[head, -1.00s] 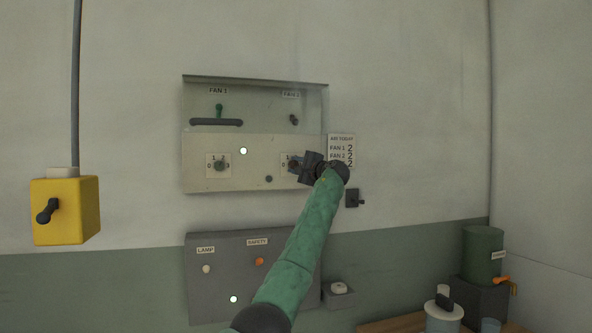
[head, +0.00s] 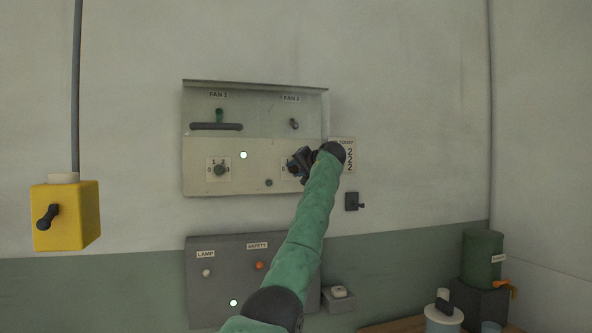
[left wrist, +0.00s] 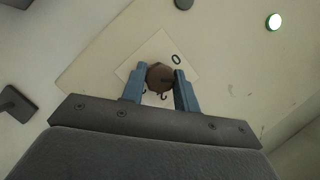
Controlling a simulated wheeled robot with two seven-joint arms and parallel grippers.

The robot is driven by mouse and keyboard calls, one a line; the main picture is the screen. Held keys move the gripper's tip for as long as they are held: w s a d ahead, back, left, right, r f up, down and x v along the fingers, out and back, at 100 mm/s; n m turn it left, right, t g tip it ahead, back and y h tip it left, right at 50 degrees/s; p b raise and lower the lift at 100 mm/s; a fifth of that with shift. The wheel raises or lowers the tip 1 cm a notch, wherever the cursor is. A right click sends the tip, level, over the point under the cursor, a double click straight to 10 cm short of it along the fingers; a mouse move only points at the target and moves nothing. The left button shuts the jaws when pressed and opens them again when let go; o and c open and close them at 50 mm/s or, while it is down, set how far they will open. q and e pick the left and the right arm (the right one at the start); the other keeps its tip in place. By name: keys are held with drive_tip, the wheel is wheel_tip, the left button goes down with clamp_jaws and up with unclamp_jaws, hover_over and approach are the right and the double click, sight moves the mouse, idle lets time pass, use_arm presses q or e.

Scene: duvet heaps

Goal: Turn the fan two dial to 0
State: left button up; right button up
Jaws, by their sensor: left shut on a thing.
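The fan two dial (left wrist: 159,77) is a brown-red knob on a pale square plate in the left wrist view. A 0 shows beside it toward the upper right, and other plate marks are partly hidden by the fingers. My left gripper (head: 297,167) is at the right side of the wall panel in the head view, covering most of this dial and its plate. In the left wrist view its blue fingers lie on both sides of the knob, shut on it. I cannot tell the dial's exact setting. My right gripper is not in view.
A grey lower panel (head: 220,290), a yellow switch box (head: 66,215) and a small black switch (head: 352,201) are nearby.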

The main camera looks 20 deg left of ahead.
use_arm(q)
drive_tip(key=shift+f+n+h, duration=0.15)
drive_tip(key=shift+n+h, duration=0.35)
drive_tip(key=shift+n, duration=0.2)
drive_tip(key=shift+n+h, duration=0.4)
drive_tip(key=shift+n, duration=0.2)
drive_tip(key=shift+n+t+h, duration=0.3)
drive_tip(key=shift+n, duration=0.3)
drive_tip(key=shift+n+h, duration=0.4)
drive_tip(key=shift+n, duration=0.2)
drive_tip(key=shift+t, duration=0.3)
drive_tip(key=shift+n, duration=0.3)
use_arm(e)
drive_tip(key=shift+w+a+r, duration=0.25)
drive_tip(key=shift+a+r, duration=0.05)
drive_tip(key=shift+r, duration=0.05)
use_arm(q)
drive_tip(key=shift+h, duration=0.4)
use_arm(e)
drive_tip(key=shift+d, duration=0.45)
